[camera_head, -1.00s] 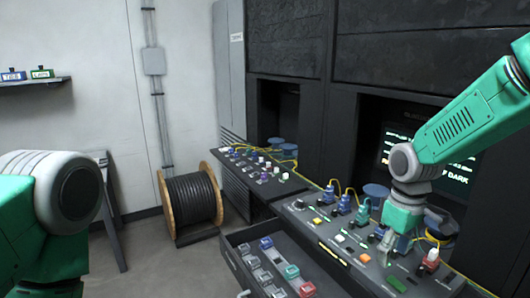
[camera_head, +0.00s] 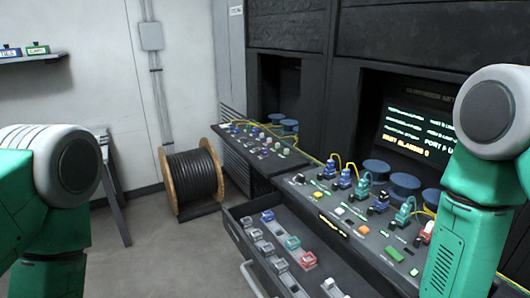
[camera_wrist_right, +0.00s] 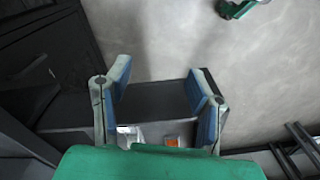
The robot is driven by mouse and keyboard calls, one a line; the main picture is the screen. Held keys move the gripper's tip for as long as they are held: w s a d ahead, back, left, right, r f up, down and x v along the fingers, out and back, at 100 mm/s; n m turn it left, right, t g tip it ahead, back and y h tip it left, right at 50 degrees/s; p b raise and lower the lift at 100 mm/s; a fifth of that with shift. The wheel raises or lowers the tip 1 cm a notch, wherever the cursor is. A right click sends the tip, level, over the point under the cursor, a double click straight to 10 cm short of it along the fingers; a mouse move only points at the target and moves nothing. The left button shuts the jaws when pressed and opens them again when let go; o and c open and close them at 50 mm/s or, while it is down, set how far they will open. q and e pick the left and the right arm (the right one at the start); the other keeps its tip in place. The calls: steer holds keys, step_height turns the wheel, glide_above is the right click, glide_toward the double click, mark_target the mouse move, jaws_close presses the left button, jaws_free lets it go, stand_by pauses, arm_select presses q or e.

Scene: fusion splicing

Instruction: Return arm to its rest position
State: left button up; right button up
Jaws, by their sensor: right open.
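My right arm (camera_head: 465,190) stands at the right edge of the head view, with its forearm pointing down and its gripper below the frame. In the right wrist view my right gripper (camera_wrist_right: 160,92) has its two blue-padded fingers spread apart with nothing between them. Behind and below the fingers is a dark drawer surface, with a small white piece and an orange piece (camera_wrist_right: 173,141) near the palm. My left arm (camera_head: 55,190) is at the left edge of the head view; its gripper is out of view.
A console (camera_head: 320,205) with several coloured connectors runs along the right. An open drawer (camera_head: 236,238) below it holds several small blocks. A cable spool (camera_head: 194,178) stands on the floor. A lit screen (camera_head: 418,130) is behind the console. Floor at left centre is clear.

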steer(key=s+f+m, duration=0.2)
steer(key=s, duration=1)
arm_select(q)
step_height(320, 180, down, 15)
steer(key=b, duration=1.4)
steer(key=shift+a+b, duration=0.4)
steer(key=shift+a, duration=0.05)
arm_select(e)
step_height(320, 180, down, 15)
steer(key=d, duration=0.1)
steer(key=shift+d+r+h, duration=0.15)
steer(key=shift+r+h, duration=0.05)
steer(key=shift+h, duration=0.2)
arm_select(q)
steer(key=shift+d, duration=0.1)
arm_select(e)
steer(key=shift+d, duration=0.15)
arm_select(q)
steer(key=shift+d+r, duration=0.15)
steer(key=shift+d, duration=0.2)
arm_select(e)
steer(key=shift+d+f, duration=0.1)
steer(key=shift+d, duration=0.2)
arm_select(q)
steer(key=shift+a, duration=0.35)
arm_select(e)
steer(key=shift+w+a, duration=0.1)
steer(key=shift+a, duration=0.25)
arm_select(q)
steer(key=shift+c, duration=0.3)
